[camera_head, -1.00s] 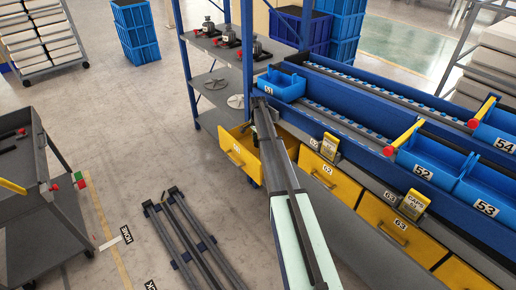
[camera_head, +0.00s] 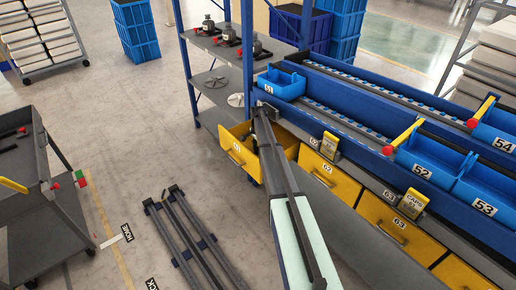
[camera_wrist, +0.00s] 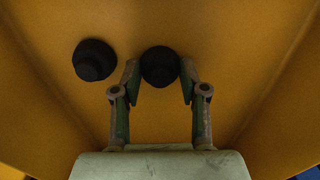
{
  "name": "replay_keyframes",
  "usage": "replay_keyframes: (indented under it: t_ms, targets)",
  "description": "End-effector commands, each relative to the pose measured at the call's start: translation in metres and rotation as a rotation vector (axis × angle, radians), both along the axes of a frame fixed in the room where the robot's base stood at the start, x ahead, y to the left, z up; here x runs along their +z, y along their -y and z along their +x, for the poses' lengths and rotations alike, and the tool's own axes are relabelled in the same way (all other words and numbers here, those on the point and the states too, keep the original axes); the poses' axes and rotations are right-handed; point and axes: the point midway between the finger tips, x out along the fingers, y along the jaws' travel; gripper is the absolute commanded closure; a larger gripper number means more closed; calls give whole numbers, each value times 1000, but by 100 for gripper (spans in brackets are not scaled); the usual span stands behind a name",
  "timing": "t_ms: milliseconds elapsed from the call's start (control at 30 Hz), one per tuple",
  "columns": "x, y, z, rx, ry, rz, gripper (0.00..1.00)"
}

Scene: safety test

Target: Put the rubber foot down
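In the wrist view, a round black rubber foot (camera_wrist: 160,66) sits between the two fingertips of my gripper (camera_wrist: 160,78). The fingertips appear to touch its sides. A second black rubber foot (camera_wrist: 95,60) lies to the left on the floor of the yellow drawer (camera_wrist: 230,50), apart from the fingers. I cannot tell whether the foot between the fingers touches the drawer floor. In the head view, the pulled-out yellow drawer 61 (camera_head: 237,154) is partly behind my arm. My gripper and the feet are hidden there.
Blue bin 51 (camera_head: 281,84) stands just above the drawer. Closed yellow drawers 62 (camera_head: 327,177) and 63 (camera_head: 398,225) are to the right. A shelf rack (camera_head: 215,88) with discs and small devices stands behind.

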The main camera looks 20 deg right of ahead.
Motion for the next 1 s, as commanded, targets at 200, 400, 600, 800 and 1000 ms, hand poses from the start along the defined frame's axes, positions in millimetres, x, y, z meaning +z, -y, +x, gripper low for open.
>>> replay_keyframes:
  t_ms: [200,400,600,800,1000]
  targets:
    - [1,0,0,0,0,0,36]
    - [4,0,0,0,0,0,36]
    - [23,0,0,0,2,-1,36]
    - [60,0,0,0,3,-1,36]
    - [97,0,0,0,1,-1,36]
